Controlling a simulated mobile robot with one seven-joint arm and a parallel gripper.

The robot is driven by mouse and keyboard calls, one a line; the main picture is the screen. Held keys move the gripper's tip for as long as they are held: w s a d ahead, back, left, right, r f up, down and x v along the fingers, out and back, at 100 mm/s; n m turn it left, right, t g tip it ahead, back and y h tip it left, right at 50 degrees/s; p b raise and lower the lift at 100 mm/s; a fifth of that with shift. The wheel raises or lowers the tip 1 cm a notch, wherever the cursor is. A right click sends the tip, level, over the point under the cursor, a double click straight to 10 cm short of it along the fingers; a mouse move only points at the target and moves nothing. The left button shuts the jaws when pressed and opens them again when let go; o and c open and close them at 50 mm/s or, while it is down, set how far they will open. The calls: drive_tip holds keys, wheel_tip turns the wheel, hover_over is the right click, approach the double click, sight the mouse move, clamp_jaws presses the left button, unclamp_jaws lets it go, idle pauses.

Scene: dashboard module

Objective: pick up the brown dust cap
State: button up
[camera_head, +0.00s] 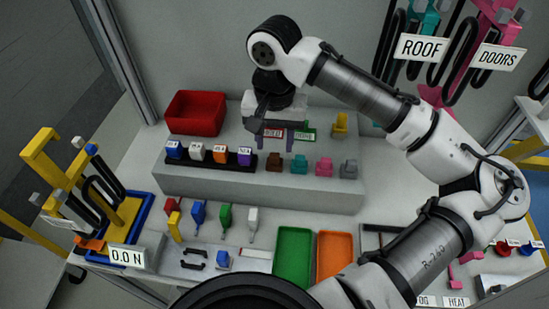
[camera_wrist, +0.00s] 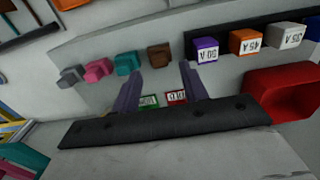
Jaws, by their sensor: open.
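The brown dust cap (camera_head: 273,161) stands on the grey raised step, first at the left in a row of coloured caps. It also shows in the wrist view (camera_wrist: 159,55), beyond and between my fingertips. My gripper (camera_head: 276,143) is open and empty, with two purple fingers pointing down. It is near the brown cap in the head view, and the wrist view (camera_wrist: 160,69) shows the fingers spread wider than the cap. A gap seems to lie between the fingertips and the cap.
A teal cap (camera_head: 298,165), a pink cap (camera_head: 323,167) and a grey cap (camera_head: 349,169) stand right of the brown one. A black holder (camera_head: 208,159) with labelled fuses stands close to its left. A red bin (camera_head: 196,113) and a yellow part (camera_head: 340,124) are behind.

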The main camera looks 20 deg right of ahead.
sight(275, 155)
drive_tip(key=shift+f+p, duration=0.65)
drive_tip(key=shift+f, duration=2.05)
drive_tip(key=c, duration=0.9)
